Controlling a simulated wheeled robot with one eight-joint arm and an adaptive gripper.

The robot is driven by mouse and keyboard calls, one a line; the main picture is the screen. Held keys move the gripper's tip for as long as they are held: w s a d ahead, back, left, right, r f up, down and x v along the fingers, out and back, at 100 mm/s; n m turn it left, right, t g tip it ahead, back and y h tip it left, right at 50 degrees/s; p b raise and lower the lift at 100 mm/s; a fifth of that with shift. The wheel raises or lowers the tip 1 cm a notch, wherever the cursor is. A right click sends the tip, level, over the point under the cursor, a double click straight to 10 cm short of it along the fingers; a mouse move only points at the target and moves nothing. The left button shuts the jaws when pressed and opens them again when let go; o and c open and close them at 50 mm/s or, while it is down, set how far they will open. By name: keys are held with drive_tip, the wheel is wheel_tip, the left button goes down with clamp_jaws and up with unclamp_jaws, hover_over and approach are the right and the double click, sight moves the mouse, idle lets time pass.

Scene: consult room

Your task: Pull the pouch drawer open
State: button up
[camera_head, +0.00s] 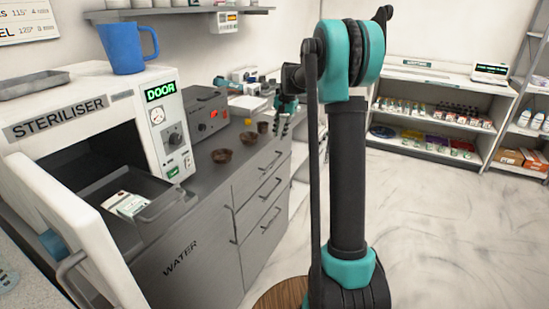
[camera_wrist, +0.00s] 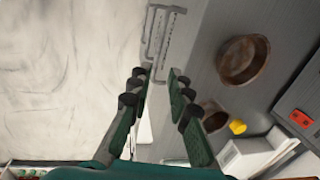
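A stack of grey drawers (camera_head: 262,187) with thin dark bar handles is set in the counter front in the head view; all look shut. I see no readable label telling which is the pouch drawer. My gripper (camera_head: 281,128) points down near the top of this stack, at the counter's far end. In the wrist view my gripper (camera_wrist: 157,74) is open, with nothing between its fingers. The drawer handles (camera_wrist: 160,32) show just beyond the fingertips, apart from them. The exact gap to the handles cannot be told.
Brown bowls (camera_head: 222,155) and a small yellow cup (camera_wrist: 238,127) stand on the counter near the gripper. The steriliser (camera_head: 75,110) has its door open, with a tray inside, and a blue mug (camera_head: 127,48) on top. The floor right of the drawers (camera_head: 430,220) is clear.

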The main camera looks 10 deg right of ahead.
sight(274, 161)
drive_tip(key=f, duration=0.4)
drive_tip(key=w+a+f, duration=0.1)
drive_tip(key=f, duration=0.3)
drive_tip(key=a+f, duration=0.1)
drive_tip(key=f, duration=0.3)
drive_tip(key=shift+w+f, duration=0.15)
drive_tip(key=shift+f, duration=0.25)
clamp_jaws()
